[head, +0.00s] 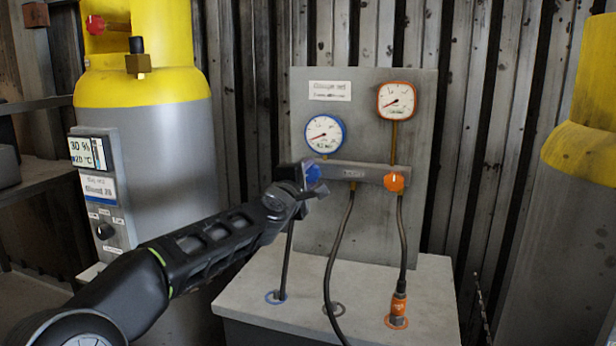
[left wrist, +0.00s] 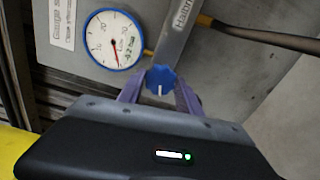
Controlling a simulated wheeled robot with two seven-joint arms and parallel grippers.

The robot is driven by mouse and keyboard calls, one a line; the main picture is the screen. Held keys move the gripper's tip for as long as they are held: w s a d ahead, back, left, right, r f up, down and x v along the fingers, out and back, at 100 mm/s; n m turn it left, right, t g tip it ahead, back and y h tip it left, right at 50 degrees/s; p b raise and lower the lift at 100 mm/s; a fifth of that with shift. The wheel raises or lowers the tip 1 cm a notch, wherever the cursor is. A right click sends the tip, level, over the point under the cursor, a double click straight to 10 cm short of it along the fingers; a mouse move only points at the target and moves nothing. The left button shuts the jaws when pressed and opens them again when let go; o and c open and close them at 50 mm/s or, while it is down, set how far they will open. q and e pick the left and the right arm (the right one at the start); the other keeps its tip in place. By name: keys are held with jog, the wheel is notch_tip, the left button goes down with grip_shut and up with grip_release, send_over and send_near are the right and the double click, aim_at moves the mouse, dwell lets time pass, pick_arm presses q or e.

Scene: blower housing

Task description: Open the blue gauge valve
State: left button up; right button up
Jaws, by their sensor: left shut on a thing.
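The blue gauge valve knob (head: 313,173) sits at the left end of the grey manifold bar (head: 345,172), below the blue-rimmed gauge (head: 325,134). My left gripper (head: 308,178) reaches it from the lower left and is shut on the knob. In the left wrist view the blue knob (left wrist: 161,79) lies between the two fingers (left wrist: 160,92), with a white mark on its face. The blue-rimmed gauge (left wrist: 114,39) shows there too, its needle on the dial. In the head view my gripper hides part of the knob. My right gripper is not in view.
An orange knob (head: 394,181) sits at the bar's right end, below an orange-rimmed gauge (head: 397,100). Dark hoses (head: 340,250) hang from the bar to the grey bench top (head: 262,262). A yellow-topped cylinder (head: 150,130) stands at left, another (head: 582,150) at right.

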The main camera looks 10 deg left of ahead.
pick_arm(q)
jog(key=o, duration=1.4)
jog(key=shift+c, duration=0.2)
jog(key=shift+s, duration=0.1)
jog(key=s+b, duration=0.2)
jog(key=s, duration=0.5)
jog(key=shift+s+a, duration=0.25)
jog(key=shift+s, duration=0.05)
